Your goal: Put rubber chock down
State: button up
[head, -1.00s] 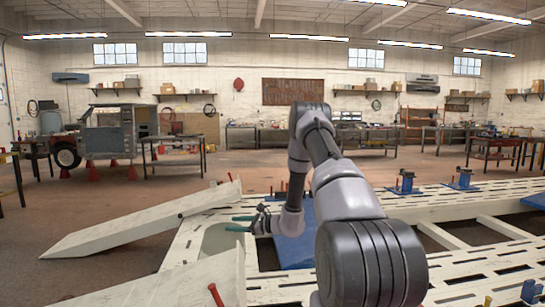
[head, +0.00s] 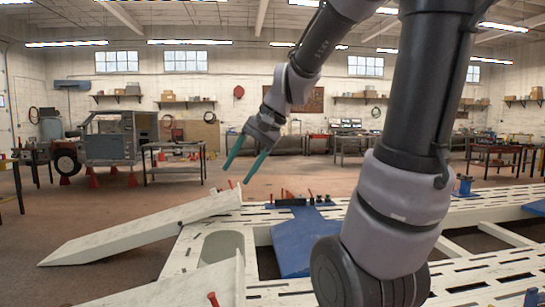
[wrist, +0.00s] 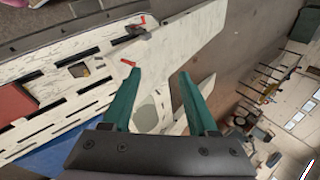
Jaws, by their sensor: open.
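My gripper (head: 237,175) is open, its two green fingers pointing down and left, raised above the white slotted frame bench. Nothing shows between the fingers in the wrist view (wrist: 160,72). A low dark block (head: 290,202) lies at the far side of the bench by the blue plate (head: 302,240), right of and below the fingers, apart from them. It may be the rubber chock; I cannot tell for sure. No other chock is clear in either view.
A white ramp (head: 140,232) slopes off the bench's left side, and another white beam (head: 190,287) lies nearer. Red levers and small dark posts stand near the dark block. A vehicle (head: 110,140) and work tables stand behind. The air around my gripper is clear.

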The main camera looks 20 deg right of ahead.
jog(key=s+d+r+n+t+h, duration=0.2)
jog(key=s+d, duration=0.3)
jog(key=s, duration=0.3)
jog(key=shift+r+t+h, duration=0.7)
jog(key=shift+r, duration=0.05)
